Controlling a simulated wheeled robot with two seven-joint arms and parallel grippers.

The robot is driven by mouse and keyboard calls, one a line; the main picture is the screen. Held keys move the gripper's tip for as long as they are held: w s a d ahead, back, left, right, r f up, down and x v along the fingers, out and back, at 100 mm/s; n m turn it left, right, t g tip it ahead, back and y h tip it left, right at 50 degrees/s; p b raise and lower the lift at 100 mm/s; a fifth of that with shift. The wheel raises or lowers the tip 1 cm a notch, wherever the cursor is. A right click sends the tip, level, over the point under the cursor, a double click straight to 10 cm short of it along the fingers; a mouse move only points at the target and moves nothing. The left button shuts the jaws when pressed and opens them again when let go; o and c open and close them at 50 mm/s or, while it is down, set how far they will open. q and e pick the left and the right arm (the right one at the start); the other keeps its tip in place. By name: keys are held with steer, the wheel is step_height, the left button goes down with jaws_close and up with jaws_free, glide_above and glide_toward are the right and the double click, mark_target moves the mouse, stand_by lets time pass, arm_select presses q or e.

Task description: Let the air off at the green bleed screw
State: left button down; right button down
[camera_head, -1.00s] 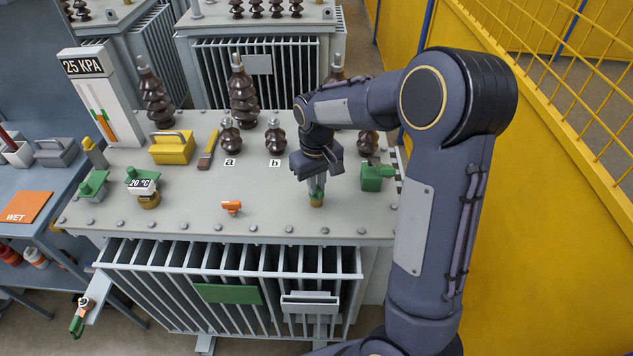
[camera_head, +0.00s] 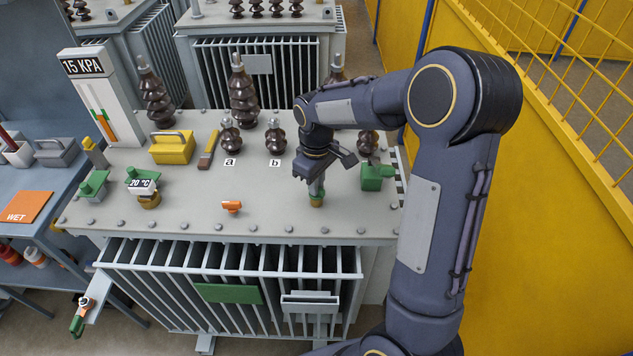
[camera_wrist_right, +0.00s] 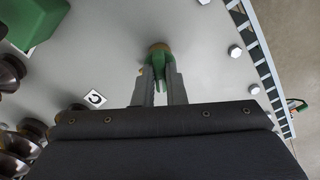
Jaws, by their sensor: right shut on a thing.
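The green bleed screw (camera_wrist_right: 161,62) stands on a brass seat on the grey tank lid (camera_head: 270,200); its brass base (camera_head: 316,201) shows in the head view. My right gripper (camera_head: 316,187) comes down from above and is shut on the screw, with its two fingers on either side of it in the wrist view (camera_wrist_right: 160,88). The fingers hide part of the screw. A gauge (camera_head: 88,68) at the back left of the lid reads 15 KPA. My left gripper is not in view.
A green block-shaped fitting (camera_head: 375,176) stands right of my right gripper. Brown bushings (camera_head: 243,95) stand behind. A yellow wall (camera_head: 545,220) bounds the right side.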

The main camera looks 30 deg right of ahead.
steer(key=c, duration=1.5)
jaws_free()
steer(key=shift+r, duration=0.1)
step_height(320, 180, up, 7)
steer(key=shift+r, duration=0.35)
